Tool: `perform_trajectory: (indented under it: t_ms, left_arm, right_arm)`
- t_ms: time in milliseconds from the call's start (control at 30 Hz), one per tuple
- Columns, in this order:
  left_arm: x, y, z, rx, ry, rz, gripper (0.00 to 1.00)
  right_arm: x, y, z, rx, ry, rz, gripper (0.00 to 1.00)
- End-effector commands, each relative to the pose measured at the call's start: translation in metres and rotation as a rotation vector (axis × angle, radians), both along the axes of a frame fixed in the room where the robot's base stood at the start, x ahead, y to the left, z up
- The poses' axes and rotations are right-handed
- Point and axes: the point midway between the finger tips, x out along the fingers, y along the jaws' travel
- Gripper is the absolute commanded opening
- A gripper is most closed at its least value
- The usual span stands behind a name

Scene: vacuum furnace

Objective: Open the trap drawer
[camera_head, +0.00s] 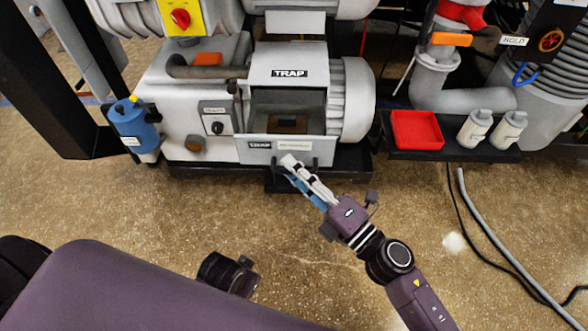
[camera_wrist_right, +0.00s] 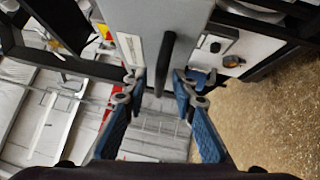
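The trap drawer has a light grey front panel (camera_head: 285,150) with small labels, below the housing marked TRAP (camera_head: 289,73). Its dark inside (camera_head: 288,122) shows above and behind the front; how far the drawer stands out I cannot tell exactly. My right gripper (camera_head: 296,168) is at the drawer front, near its lower edge. In the right wrist view, the black bar handle (camera_wrist_right: 165,62) stands between the blue fingers of my right gripper (camera_wrist_right: 160,88), which are apart with gaps on both sides. My left gripper's fingers do not show; a purple arm part of mine fills the lower left.
A red tray (camera_head: 417,130) and two white bottles (camera_head: 475,130) stand on a black shelf at right. A blue canister (camera_head: 133,125) is at left. A grey hose (camera_head: 500,240) and a black cable lie on the floor at right. Floor before the machine is mostly clear.

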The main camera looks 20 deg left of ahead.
Motion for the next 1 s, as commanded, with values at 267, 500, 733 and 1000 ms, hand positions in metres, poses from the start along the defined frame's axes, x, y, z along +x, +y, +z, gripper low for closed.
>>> perform_trajectory:
  t_ms: [267, 500, 733, 1000]
  left_arm:
    - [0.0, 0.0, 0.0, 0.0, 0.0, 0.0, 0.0]
    - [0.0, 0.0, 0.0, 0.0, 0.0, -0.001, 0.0]
    - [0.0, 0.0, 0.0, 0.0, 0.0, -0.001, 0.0]
    - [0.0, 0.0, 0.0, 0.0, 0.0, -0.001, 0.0]
  right_arm:
    - [-0.021, -0.038, -0.008, -0.003, 0.004, -0.001, 0.25]
    - [-0.044, -0.081, -0.014, -0.004, 0.003, -0.002, 0.25]
    - [-0.055, -0.102, -0.015, 0.0, 0.001, -0.001, 0.25]
    - [-0.056, -0.104, -0.015, -0.001, 0.001, -0.001, 0.25]
